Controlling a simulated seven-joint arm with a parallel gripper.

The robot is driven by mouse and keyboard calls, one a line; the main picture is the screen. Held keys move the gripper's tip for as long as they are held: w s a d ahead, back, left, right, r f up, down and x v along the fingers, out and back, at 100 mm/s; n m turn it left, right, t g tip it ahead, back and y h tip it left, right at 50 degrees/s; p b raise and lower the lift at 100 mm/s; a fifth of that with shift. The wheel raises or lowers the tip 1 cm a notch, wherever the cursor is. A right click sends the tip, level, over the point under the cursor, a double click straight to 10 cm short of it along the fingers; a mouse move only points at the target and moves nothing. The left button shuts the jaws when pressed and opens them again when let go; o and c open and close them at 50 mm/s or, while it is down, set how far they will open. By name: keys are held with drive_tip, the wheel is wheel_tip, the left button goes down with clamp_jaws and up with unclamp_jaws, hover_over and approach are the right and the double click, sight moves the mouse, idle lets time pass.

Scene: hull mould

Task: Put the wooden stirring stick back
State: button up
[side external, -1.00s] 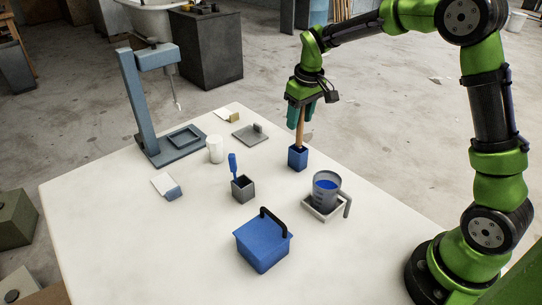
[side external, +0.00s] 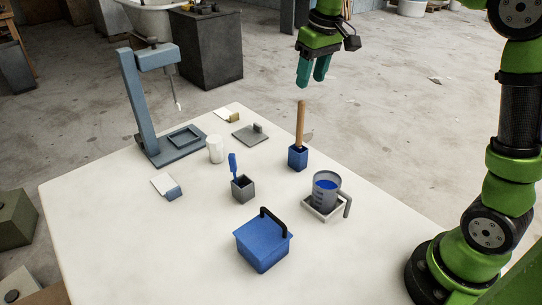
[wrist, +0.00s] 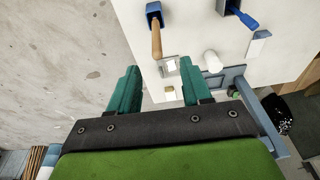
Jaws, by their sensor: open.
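The wooden stirring stick (side external: 300,123) stands nearly upright in the small blue square holder (side external: 298,158) on the white table. The stick also shows in the wrist view (wrist: 156,40), its lower end inside the blue holder (wrist: 153,10). My gripper (side external: 313,84) is open and empty, in the air above the stick's top and apart from it. In the wrist view its two teal fingers (wrist: 159,88) are spread with nothing between them.
A measuring jug (side external: 326,190) of blue liquid stands on a tray near the holder. A grey cup with a blue-handled tool (side external: 242,188), a blue lidded box (side external: 263,245) and a blue-grey stand (side external: 145,110) share the table (side external: 150,245). The front left is clear.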

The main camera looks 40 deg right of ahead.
drive_tip(key=s+a+f+m+t+y, duration=0.1)
drive_tip(key=s+a+m+t, duration=0.1)
drive_tip(key=s, duration=0.8)
drive_tip(key=s+a+f+m+t, duration=0.1)
drive_tip(key=s+a+t, duration=0.2)
drive_tip(key=s, duration=0.7)
drive_tip(key=shift+s+a+f+m+y, duration=0.2)
drive_tip(key=shift+a+f+m+y, duration=0.2)
drive_tip(key=shift+a, duration=0.4)
